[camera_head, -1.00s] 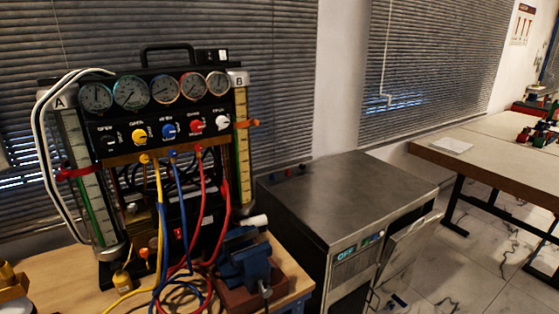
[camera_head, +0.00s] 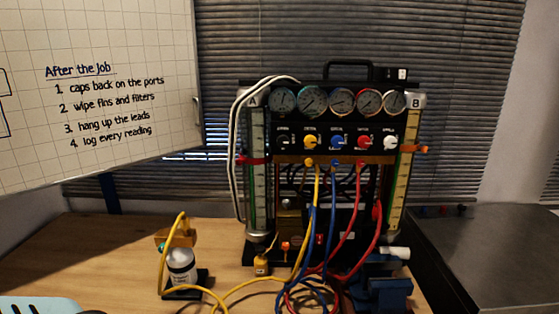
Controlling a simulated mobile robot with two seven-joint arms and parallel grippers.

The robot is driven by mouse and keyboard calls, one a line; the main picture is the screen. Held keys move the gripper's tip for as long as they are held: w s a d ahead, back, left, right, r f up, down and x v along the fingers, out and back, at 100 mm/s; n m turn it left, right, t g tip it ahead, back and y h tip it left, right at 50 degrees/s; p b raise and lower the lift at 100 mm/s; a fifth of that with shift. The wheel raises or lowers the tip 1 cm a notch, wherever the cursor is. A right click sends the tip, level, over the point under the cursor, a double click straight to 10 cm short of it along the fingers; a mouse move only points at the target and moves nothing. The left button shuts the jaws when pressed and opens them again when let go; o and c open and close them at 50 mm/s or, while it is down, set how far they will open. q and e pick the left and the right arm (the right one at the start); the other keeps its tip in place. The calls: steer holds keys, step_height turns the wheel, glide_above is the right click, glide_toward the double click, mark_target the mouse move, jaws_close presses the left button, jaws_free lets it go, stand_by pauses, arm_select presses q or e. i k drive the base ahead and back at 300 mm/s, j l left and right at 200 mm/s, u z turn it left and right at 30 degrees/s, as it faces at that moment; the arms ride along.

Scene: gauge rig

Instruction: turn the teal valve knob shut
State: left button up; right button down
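A small teal spot (camera_head: 162,247), likely the teal valve knob, shows at the left side of the brass-yellow valve head (camera_head: 180,237). This head sits on a small pale bottle (camera_head: 182,268) in a dark stand (camera_head: 203,283), on the bench left of the gauge rig. The knob is too small to tell its turn. The gauge rig (camera_head: 325,131) has several dials and a row of black, yellow, blue, red and white knobs, none of them teal. Neither of my grippers is in view.
A yellow hose (camera_head: 162,270) loops from the valve head across the wooden bench (camera_head: 75,255). Coloured hoses tangle before the rig. A blue vise (camera_head: 385,287) stands front right. A light-blue slotted thing (camera_head: 65,306) lies front left. A whiteboard (camera_head: 120,150) hangs left.

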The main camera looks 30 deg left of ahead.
mark_target(161, 247)
steer(key=u, duration=1.85)
